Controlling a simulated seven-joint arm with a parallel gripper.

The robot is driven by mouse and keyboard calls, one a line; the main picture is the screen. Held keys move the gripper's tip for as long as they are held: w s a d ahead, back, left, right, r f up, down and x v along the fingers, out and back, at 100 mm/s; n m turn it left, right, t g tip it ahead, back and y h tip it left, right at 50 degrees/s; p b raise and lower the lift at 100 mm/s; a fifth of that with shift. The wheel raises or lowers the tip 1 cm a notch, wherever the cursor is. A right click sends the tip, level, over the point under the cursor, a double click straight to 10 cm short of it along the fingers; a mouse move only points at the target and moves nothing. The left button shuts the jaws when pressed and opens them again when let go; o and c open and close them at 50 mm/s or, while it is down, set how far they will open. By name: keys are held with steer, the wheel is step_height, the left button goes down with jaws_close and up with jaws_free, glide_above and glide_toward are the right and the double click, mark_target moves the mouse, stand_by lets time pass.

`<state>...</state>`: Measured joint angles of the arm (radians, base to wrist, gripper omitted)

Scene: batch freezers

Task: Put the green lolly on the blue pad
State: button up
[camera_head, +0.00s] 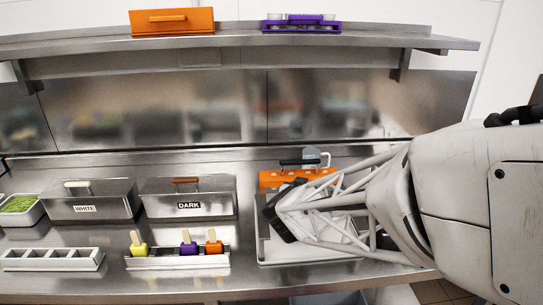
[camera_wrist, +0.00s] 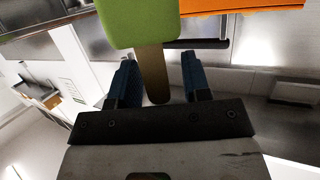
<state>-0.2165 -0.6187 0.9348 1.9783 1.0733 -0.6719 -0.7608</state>
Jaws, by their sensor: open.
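In the wrist view, the green lolly (camera_wrist: 140,22) lies just beyond my gripper (camera_wrist: 158,62), and its brown stick (camera_wrist: 154,75) reaches down between the two dark blue fingers. The fingers are apart, with a gap on each side of the stick, so it does not look clamped. In the head view, the dark end of my gripper (camera_head: 282,212) is over the metal tray (camera_head: 292,262) at the right, and my arm hides what is at the fingers. The green lolly is not visible there. I see no blue pad in either view.
A rack (camera_head: 178,264) holds yellow, purple and orange lollies. WHITE (camera_head: 85,205) and DARK (camera_head: 187,203) lidded bins stand behind. An orange mould (camera_head: 290,178) is behind my gripper. A slotted steel tray (camera_head: 52,262) is at left. A shelf (camera_head: 240,35) runs above.

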steer(key=shift+r, duration=0.15)
steer(key=v, duration=1.2)
steer(key=shift+d, duration=0.1)
steer(key=shift+r, duration=0.1)
stand_by(0.7)
step_height(320, 180, up, 4)
steer(key=s+a+n+g+y, duration=0.1)
steer(key=s+a+n+y, duration=0.2)
steer(key=y, duration=0.5)
steer(key=s+d+f+g+h, duration=0.1)
steer(key=s+d+g, duration=0.4)
steer(key=s, duration=0.3)
steer(key=s+d+n+g+h, duration=0.1)
steer(key=s+d+g, duration=0.3)
steer(key=s, duration=0.5)
steer(key=shift+d+f+g, duration=0.35)
steer(key=shift+d+g, duration=0.05)
steer(key=shift+d, duration=0.65)
